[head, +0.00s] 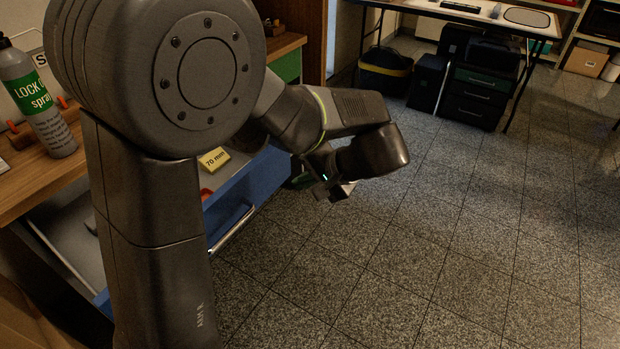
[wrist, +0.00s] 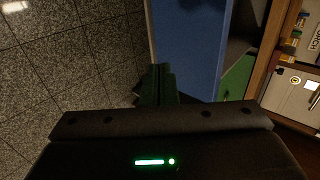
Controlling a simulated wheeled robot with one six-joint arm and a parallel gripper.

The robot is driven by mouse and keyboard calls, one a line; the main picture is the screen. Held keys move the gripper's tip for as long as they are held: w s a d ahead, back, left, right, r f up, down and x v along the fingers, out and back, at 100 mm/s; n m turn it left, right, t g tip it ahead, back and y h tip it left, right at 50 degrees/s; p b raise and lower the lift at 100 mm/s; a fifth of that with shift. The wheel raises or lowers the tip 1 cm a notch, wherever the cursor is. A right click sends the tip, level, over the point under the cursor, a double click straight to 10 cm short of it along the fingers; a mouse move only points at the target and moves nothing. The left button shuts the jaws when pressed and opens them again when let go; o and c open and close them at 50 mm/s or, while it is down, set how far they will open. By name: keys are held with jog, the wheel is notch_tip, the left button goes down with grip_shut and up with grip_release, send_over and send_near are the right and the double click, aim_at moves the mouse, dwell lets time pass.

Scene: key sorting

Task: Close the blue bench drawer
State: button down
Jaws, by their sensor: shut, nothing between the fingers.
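The blue bench drawer (head: 265,178) stands pulled out from the wooden bench, left of centre in the head view. Its silver bar handle (head: 232,229) shows on its front, partly behind my arm. A yellow block marked 70 mm (head: 214,158) lies in it. In the wrist view a blue side of the drawer (wrist: 188,45) fills the upper middle. My gripper (head: 335,190) is beside the drawer's far end, above the floor. Its dark fingers are together and empty in the wrist view (wrist: 157,78), close to the blue panel. I cannot tell whether they touch it.
A spray bottle (head: 38,100) stands on the bench top (head: 35,180) at the left. A green bench panel (head: 287,67) lies beyond the drawer. The tiled floor (head: 430,240) to the right is clear. A table with a dark drawer unit (head: 478,95) stands at the back.

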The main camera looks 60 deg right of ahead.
aim_at(267, 183)
jog(key=w+f, duration=0.1)
jog(key=w, duration=0.1)
jog(key=w+f, duration=0.1)
jog(key=w, duration=0.1)
jog(key=w+f+b, duration=0.1)
jog(key=w, duration=0.1)
jog(key=shift+w+a+f, duration=0.15)
jog(key=shift+w, duration=0.6)
jog(key=w+p, duration=0.1)
jog(key=w, duration=1.9)
jog(key=w+a+p, duration=0.1)
jog(key=w, duration=1)
jog(key=shift+w+p, duration=0.1)
jog(key=shift+p, duration=0.2)
jog(key=shift+w, duration=0.5)
jog(key=shift+w+r, duration=0.1)
jog(key=shift+r, duration=0.15)
